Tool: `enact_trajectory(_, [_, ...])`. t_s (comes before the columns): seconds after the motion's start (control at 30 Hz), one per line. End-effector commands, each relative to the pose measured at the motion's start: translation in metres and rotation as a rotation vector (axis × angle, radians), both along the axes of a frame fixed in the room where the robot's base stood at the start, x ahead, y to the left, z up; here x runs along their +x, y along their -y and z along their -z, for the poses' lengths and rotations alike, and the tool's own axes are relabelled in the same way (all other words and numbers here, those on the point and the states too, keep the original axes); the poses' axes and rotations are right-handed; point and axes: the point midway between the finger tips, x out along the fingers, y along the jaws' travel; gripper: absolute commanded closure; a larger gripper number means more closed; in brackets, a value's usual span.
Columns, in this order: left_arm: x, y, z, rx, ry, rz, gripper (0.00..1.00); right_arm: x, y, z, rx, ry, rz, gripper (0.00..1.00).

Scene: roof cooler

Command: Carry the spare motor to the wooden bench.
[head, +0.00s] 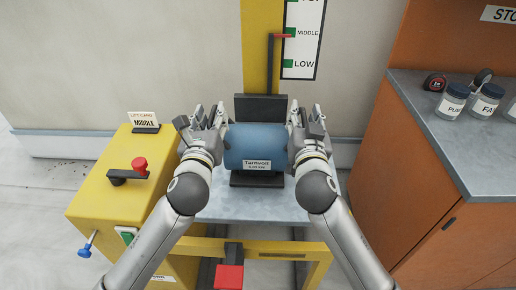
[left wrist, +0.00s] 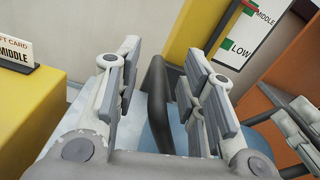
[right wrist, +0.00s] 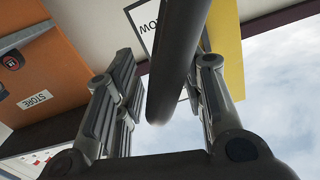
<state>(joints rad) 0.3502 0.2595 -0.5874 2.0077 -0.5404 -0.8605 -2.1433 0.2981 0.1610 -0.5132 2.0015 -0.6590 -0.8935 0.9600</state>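The spare motor (head: 255,143), a blue cylinder with a "Tarnvolt" label, sits on a dark base on the grey lift platform (head: 240,207). My left gripper (head: 206,118) is at its left end and my right gripper (head: 303,118) at its right end. In the left wrist view a dark handle (left wrist: 157,90) stands between the open fingers, with gaps visible. In the right wrist view a dark bar (right wrist: 178,60) runs between the open fingers, which do not appear closed on it. I cannot identify a wooden bench for certain.
A yellow lift box (head: 100,190) with a red knob (head: 139,164) and a "MIDDLE" card (head: 145,122) stands left. The lift scale (head: 303,40) is behind. An orange-brown cabinet (head: 420,195) with a grey top (head: 440,130), jars (head: 452,101) and a tape measure (head: 434,82) stands right.

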Motion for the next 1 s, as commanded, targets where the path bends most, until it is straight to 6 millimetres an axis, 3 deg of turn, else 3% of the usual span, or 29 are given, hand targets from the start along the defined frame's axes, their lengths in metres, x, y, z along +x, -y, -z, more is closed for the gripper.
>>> enact_trajectory(0.43, [0.0100,0.0005,-0.0004,-0.001,0.000,0.000,0.63,0.0099,0.0005,0.0000,0.001,-0.001,0.000,0.63])
enact_trajectory(0.73, [0.0098,0.0004,-0.0002,-0.001,0.000,0.000,1.00,0.0098,0.0005,0.0000,0.001,0.000,0.000,1.00])
enact_trajectory(1.0, [0.0095,0.0012,-0.0002,-0.001,0.000,0.002,1.00,0.0096,-0.0002,-0.0001,0.001,0.000,-0.002,1.00])
